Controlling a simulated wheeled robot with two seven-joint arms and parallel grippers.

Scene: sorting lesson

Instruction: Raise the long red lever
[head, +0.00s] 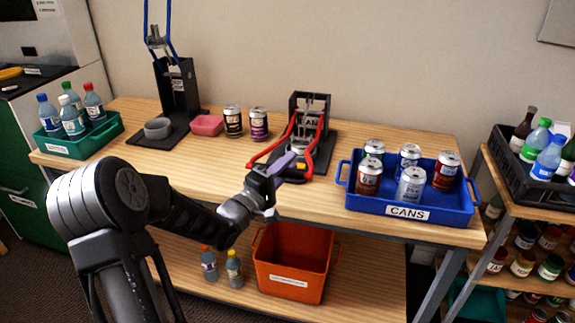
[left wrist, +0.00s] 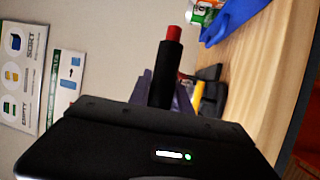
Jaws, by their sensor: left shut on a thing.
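The long red lever (head: 309,163) belongs to the dark can crusher (head: 325,102) on the table. Its two red arms slope down toward the table's front, with the lever low. My left gripper (head: 284,161) is at the lever's front end, its purple fingers shut on the lever's grip. In the left wrist view, a black grip with a red end (left wrist: 174,33) stands between the fingers of my left gripper (left wrist: 166,90). The gripper hides part of the lever in the head view. My right gripper is not in view.
A blue tray of cans (head: 345,188) stands close right of the crusher. An orange bin (head: 290,285) sits below.

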